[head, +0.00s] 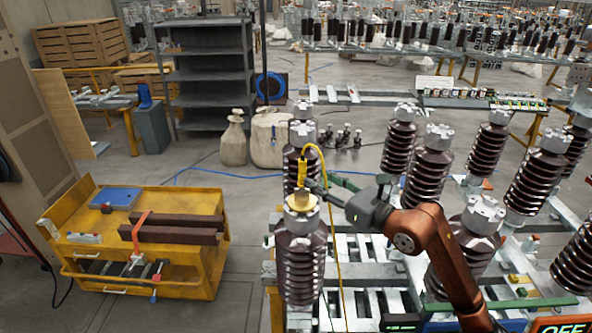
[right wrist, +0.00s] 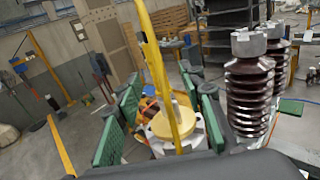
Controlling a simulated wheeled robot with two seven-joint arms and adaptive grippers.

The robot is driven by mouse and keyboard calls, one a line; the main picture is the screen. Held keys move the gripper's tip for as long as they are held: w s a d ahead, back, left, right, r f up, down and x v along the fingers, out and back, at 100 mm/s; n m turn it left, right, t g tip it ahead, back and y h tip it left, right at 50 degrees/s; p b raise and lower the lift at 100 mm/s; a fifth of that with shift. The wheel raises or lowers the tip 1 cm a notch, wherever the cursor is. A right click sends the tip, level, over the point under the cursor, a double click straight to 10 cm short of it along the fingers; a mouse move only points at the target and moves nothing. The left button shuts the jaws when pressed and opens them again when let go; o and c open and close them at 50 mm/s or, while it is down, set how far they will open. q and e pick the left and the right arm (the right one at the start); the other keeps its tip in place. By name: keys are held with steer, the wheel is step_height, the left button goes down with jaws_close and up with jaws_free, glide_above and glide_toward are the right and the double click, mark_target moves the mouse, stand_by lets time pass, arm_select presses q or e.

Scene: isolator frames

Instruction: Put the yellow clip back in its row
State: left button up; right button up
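The yellow clip (head: 302,174) stands upright over the top of a brown ribbed insulator (head: 300,262) in the head view. A yellow round piece (head: 300,203) lies on the insulator's cap below it, and a yellow cable (head: 339,270) loops from the clip's top to the floor. My right gripper (head: 318,190) is beside the clip, reaching in from the right. In the right wrist view its green-padded fingers (right wrist: 165,125) are apart, with the yellow upright part (right wrist: 158,75) and round piece (right wrist: 172,120) showing between them. Contact is not visible. My left gripper is out of view.
Several ribbed insulators (head: 431,160) stand on metal frames at the right. A yellow cart (head: 190,275) with dark bars is at the left. A bench (head: 515,107) with a row of small items stands at back right. The floor between cart and frames is clear.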

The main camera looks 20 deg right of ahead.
mark_target(305, 171)
steer(key=shift+w+a+r+p, duration=0.25)
steer(key=shift+a+r+p, duration=0.45)
steer(key=shift+a+p, duration=0.05)
steer(key=shift+p+x, duration=0.4)
steer(key=shift+x, duration=0.55)
steer(key=w, duration=0.2)
steer(key=w+a+p, duration=0.1)
steer(key=shift+w+f, duration=0.15)
steer(key=shift+f, duration=0.2)
steer(key=shift+a, duration=0.1)
steer(key=shift+w+f, duration=0.1)
steer(key=shift+c, duration=0.9)
steer(key=c, duration=0.6)
jaws_close()
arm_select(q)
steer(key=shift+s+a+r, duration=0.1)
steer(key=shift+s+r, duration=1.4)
